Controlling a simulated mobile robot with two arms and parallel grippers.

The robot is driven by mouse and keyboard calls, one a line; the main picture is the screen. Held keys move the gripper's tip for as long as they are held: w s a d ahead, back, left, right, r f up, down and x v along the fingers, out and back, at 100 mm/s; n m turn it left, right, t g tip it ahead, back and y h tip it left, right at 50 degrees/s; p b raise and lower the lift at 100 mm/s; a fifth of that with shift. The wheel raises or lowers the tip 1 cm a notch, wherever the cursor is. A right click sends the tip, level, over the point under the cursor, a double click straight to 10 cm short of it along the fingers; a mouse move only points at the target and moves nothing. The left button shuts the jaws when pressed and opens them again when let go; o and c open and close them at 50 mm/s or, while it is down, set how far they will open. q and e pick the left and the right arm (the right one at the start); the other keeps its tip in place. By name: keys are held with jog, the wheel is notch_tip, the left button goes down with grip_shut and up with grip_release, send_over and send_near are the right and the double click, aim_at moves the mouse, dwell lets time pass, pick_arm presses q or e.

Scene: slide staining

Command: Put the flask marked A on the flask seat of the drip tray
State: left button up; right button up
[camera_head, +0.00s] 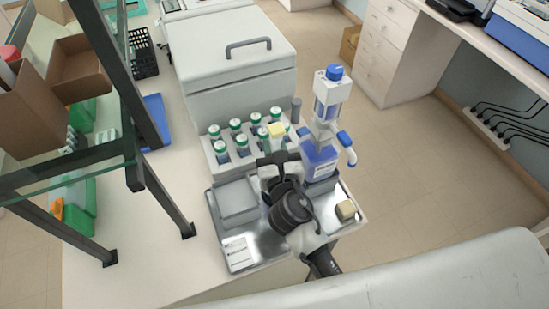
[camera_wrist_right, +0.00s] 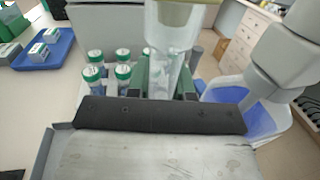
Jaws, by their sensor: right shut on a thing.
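My right gripper (camera_head: 272,168) is shut on a clear glass flask with a pale yellow top (camera_head: 276,129). In the right wrist view the flask (camera_wrist_right: 172,62) stands roughly upright between the fingers. No letter can be read on it. In the head view my gripper and wrist hide most of its body. The metal drip tray (camera_head: 262,243) lies below my right arm, with a grey raised block (camera_head: 235,198) on its left part. I cannot tell which part is the flask seat, nor whether the flask's base touches anything. My left gripper is not in view.
A blue bottle with a dispenser top (camera_head: 322,160) stands just right of my gripper. A rack (camera_head: 218,164) of green-capped bottles is behind. A small tan block (camera_head: 346,210) lies on the tray's right. A shelf frame (camera_head: 165,200) stands left; the table between is clear.

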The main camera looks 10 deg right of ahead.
notch_tip(320, 180, down, 3)
jog(key=shift+d+b, duration=0.1)
jog(key=shift+b, duration=0.5)
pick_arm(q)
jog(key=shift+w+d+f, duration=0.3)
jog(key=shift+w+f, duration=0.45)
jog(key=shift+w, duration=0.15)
pick_arm(e)
jog(key=shift+f, duration=0.2)
jog(key=o, duration=0.7)
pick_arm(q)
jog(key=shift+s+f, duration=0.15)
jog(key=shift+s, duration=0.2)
pick_arm(e)
jog(key=shift+r, duration=0.1)
